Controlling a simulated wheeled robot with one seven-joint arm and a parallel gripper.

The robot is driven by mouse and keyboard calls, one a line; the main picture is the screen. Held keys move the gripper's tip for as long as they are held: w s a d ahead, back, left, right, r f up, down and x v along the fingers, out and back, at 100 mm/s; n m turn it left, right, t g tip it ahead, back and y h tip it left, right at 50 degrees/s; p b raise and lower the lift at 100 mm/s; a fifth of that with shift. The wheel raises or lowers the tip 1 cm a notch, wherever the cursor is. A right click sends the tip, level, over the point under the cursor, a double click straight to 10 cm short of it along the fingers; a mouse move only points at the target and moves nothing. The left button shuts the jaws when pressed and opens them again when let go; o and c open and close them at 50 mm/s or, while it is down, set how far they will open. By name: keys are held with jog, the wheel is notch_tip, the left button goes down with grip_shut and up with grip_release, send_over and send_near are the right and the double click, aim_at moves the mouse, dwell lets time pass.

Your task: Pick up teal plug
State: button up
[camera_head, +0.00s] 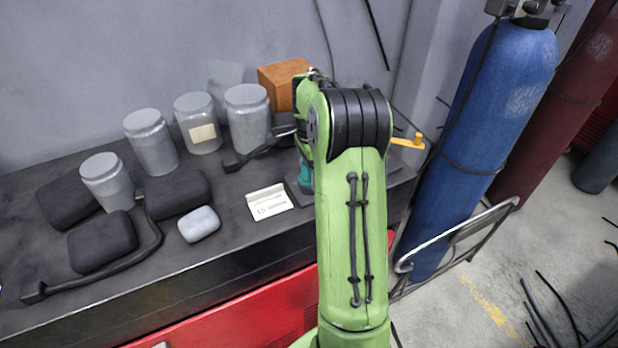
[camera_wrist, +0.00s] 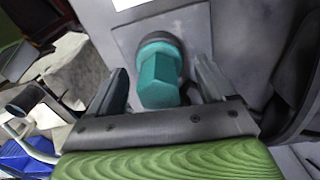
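The teal plug (camera_wrist: 159,78) stands out in the wrist view, between the two fingers of my gripper (camera_wrist: 160,85). It has a faceted teal body and a round collar with a dark ring at its far end, against a grey plate (camera_wrist: 192,32). The fingers are apart, one on each side, and gaps show between them and the plug. In the head view only a sliver of the teal plug (camera_head: 306,177) shows beside my green arm, which hides the rest and most of the gripper.
Several grey jars (camera_head: 151,142), dark pouches (camera_head: 102,241), a small white block (camera_head: 199,224) and a white label card (camera_head: 269,202) lie on the dark bench (camera_head: 225,256). An orange-brown box (camera_head: 281,84) stands behind. A blue gas cylinder (camera_head: 488,130) stands at the right.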

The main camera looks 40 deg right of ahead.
jog(key=c, duration=1.2)
